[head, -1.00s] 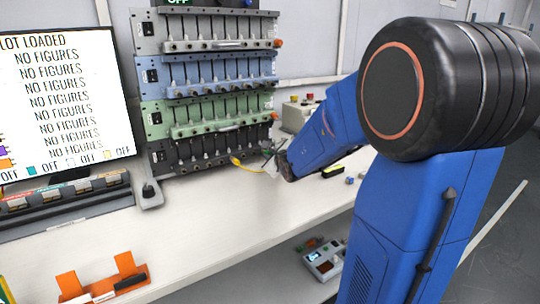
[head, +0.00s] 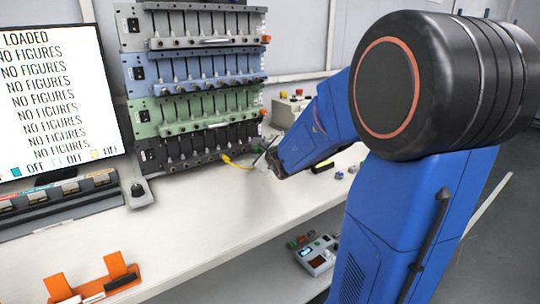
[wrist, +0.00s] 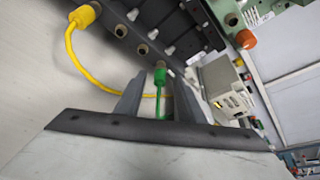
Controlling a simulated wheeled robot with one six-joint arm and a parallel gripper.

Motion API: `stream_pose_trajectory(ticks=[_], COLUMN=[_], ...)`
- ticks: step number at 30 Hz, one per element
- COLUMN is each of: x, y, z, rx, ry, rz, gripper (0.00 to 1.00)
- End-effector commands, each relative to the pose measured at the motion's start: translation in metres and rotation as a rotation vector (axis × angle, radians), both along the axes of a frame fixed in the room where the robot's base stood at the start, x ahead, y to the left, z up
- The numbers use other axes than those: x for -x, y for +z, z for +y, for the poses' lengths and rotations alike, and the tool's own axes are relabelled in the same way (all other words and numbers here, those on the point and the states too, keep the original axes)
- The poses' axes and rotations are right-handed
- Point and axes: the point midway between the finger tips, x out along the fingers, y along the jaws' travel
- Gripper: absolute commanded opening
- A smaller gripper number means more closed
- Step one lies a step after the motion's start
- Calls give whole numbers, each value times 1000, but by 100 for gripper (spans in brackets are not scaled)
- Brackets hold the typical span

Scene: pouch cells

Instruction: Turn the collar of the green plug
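The green plug (wrist: 161,76) shows in the wrist view at the end of the row of brass sockets on the dark rack unit. It appears to meet a socket there, but I cannot tell how it is seated. Its green cable (wrist: 160,104) runs back between my fingers. My gripper (wrist: 159,82) is open, with one finger on each side of the plug and cable and gaps visible on both sides.
A yellow plug (wrist: 82,15) with a looping yellow cable (wrist: 78,58) is to the left, and its cable passes behind my left finger. Bare sockets (wrist: 142,48) lie between. A pale box (wrist: 222,85) stands to the right.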

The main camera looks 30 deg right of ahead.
Motion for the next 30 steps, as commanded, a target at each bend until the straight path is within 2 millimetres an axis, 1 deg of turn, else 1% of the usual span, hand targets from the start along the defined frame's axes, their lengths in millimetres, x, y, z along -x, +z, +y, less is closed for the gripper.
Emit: stream_pose_trajectory(ticks=[15,30], x=[65,124], y=[22,41], z=[14,26], rx=[4,4], ry=[0,0], rz=[-3,-3], gripper=[35,35])
